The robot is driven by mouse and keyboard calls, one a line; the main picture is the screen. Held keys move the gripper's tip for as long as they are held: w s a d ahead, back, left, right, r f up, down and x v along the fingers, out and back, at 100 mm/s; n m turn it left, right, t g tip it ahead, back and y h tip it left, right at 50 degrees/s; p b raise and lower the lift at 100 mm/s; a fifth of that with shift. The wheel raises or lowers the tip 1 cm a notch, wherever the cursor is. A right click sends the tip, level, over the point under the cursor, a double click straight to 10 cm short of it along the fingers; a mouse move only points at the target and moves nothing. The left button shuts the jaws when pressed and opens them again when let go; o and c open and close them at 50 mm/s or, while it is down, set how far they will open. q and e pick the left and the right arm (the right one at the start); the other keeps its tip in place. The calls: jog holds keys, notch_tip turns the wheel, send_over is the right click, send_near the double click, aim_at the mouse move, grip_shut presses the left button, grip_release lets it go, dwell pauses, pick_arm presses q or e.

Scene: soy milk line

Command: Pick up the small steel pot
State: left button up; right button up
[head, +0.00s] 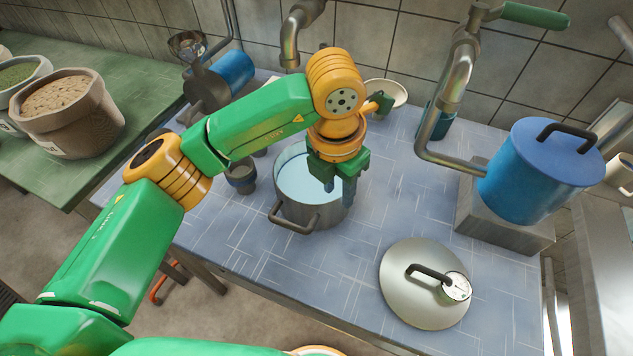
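The small steel pot (311,212) stands upright on the blue tiled table, with pale liquid inside and a dark handle on its near side. My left gripper (339,188) points down at the pot's right rim. Its two fingers are apart, one over the pot's inside and the other at or just outside the right wall. I cannot tell whether they touch the wall. My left forearm and wrist cover part of the table behind the pot. My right gripper is out of view.
A blue lidded pot (515,190) stands on a block at right. A small dark cup (241,180) is close left of the pot. Steel pipes hang behind.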

aim_at(341, 217)
pick_arm(q)
jog(key=f, duration=0.1)
jog(key=f+p, duration=0.2)
jog(key=shift+s+d+f, duration=0.25)
jog(key=shift+d+f, duration=0.05)
jog(key=shift+d, duration=0.05)
jog(key=f, duration=0.3)
jog(key=shift+w+d, duration=0.15)
jog(key=shift+w, duration=0.15)
grip_shut()
jog(key=shift+r, duration=0.1)
dwell(0.5)
